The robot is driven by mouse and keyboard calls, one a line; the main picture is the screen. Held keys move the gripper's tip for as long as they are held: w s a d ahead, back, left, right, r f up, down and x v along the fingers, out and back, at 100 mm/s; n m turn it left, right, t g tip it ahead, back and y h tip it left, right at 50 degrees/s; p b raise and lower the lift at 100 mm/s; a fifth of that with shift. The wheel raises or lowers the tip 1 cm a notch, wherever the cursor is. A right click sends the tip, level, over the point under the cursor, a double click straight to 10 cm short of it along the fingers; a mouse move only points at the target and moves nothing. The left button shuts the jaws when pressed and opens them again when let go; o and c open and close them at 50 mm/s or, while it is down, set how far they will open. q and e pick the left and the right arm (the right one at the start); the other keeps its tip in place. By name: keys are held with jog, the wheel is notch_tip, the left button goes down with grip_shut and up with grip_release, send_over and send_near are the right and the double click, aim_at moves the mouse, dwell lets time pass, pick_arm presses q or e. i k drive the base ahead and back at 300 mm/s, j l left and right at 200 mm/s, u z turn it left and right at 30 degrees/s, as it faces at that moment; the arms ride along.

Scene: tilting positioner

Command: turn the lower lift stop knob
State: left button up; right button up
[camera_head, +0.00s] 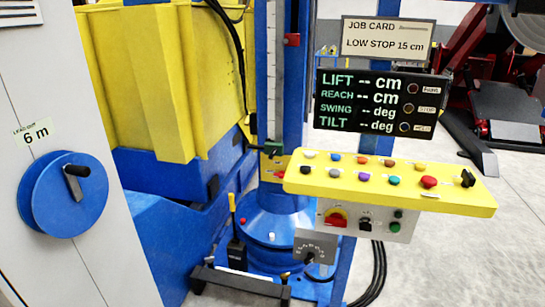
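A blue upright column (296,90) stands in the middle with a pale graduated scale (271,70) along it. A job card (388,37) reads "LOW STOP 15 cm". The display (375,103) below it shows dashes for lift, reach, swing and tilt. Neither of my grippers is in view.
A yellow control panel (470,198) with several coloured buttons juts out right of the column. A grey box (350,225) with a red switch hangs below it. A grey cabinet with a blue crank wheel (50,200) stands at left. Bare floor (470,260) lies at lower right.

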aim_at(274, 151)
jog(key=i+j+z, duration=0.2)
jog(key=i+j, duration=0.2)
jog(key=i, duration=0.2)
jog(key=i+j+z, duration=0.15)
jog(key=i+j, duration=0.4)
